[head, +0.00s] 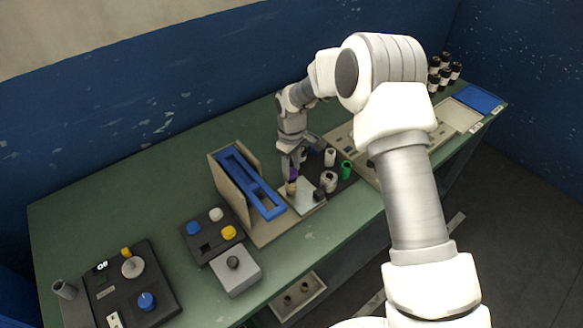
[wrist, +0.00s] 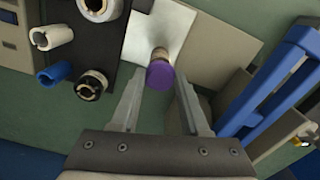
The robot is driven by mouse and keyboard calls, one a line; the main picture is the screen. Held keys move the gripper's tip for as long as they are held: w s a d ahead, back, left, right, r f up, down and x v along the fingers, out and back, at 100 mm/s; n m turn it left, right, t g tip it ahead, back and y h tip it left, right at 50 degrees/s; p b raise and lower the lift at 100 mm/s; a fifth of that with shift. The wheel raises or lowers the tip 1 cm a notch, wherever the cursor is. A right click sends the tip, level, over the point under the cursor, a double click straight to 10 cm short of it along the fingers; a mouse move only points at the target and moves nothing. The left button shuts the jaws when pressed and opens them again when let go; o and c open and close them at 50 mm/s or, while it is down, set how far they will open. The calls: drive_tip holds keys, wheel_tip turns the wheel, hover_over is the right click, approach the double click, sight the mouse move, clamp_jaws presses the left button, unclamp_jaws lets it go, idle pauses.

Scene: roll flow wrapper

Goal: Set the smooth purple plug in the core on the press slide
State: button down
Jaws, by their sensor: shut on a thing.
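The smooth purple plug (wrist: 160,75) is between my fingertips in the wrist view, and my gripper (wrist: 158,82) is shut on it. A small part of the purple plug (head: 293,173) also shows under my gripper in the head view. A tan core (wrist: 159,54) stands on the pale press slide (wrist: 150,28), in line with the plug. In the head view the core (head: 291,187) is just below the plug. I cannot tell whether the plug is in the core or just above it. My fingers hide part of the plug.
A dark tray (wrist: 95,55) beside the slide holds white, blue and black-and-white rolls; a green roll (head: 346,170) shows in the head view. The blue press frame (head: 250,182) stands close on the other side. Button boxes (head: 213,232) are at the front left.

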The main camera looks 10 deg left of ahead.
drive_tip(key=shift+f, duration=0.2)
drive_tip(key=shift+f+b, duration=0.3)
drive_tip(key=shift+b, duration=0.2)
drive_tip(key=shift+f, duration=0.1)
idle(0.5)
unclamp_jaws()
idle(0.6)
drive_tip(key=shift+r+p, duration=1.8)
drive_tip(key=shift+r, duration=2.25)
